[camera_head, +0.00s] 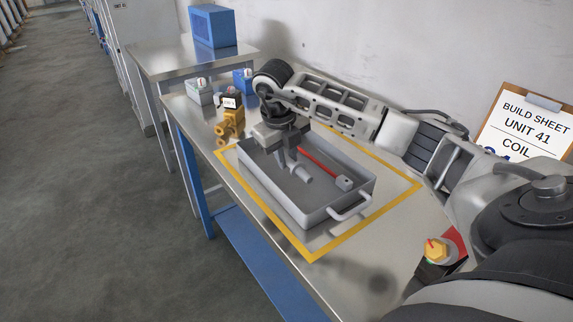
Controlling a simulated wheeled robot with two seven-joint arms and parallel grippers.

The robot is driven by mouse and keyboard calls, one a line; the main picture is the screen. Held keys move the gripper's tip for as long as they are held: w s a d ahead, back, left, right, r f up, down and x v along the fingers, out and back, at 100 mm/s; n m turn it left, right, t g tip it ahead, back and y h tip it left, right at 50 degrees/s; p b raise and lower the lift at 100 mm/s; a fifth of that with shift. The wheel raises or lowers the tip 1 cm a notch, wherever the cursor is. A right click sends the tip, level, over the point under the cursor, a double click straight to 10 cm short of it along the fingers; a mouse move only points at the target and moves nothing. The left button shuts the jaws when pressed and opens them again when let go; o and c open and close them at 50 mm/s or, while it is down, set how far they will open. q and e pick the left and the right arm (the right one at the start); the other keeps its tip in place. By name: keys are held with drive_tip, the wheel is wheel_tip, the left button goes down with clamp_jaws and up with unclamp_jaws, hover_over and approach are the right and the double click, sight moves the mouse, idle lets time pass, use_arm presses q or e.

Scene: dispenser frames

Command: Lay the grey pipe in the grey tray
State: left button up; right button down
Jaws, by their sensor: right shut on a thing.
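The grey tray (290,207) is a deep metal box with a looped handle at its near end. It stands on the metal table inside a yellow outline. My right gripper (287,160) points down into the tray from above and is shut on the grey pipe (301,175). The pipe is a short cylinder, tilted in the picture, and shows within the tray walls. I cannot tell whether it touches the tray floor. The gripper fingers hide part of it. My left gripper is not in view.
A red rod (318,160) with a grey block end lies in the tray. A yellow fitting (229,124), a grey box (200,91) and a small blue box (243,81) stand beyond it. A build sheet clipboard (525,125) leans at right. A yellow-topped fixture (436,250) is at the near edge.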

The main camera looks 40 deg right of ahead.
drive_tip(key=shift+a+x, duration=0.15)
drive_tip(key=shift+x, duration=0.65)
drive_tip(key=shift+a+x, duration=0.2)
drive_tip(key=shift+x, duration=0.6)
drive_tip(key=c, duration=1.3)
unclamp_jaws()
drive_tip(key=shift+s+f, duration=0.1)
drive_tip(key=shift+f, duration=0.05)
drive_tip(key=shift+c, duration=0.2)
drive_tip(key=v, duration=1.2)
drive_tip(key=shift+r, duration=0.2)
drive_tip(key=shift+f, duration=0.1)
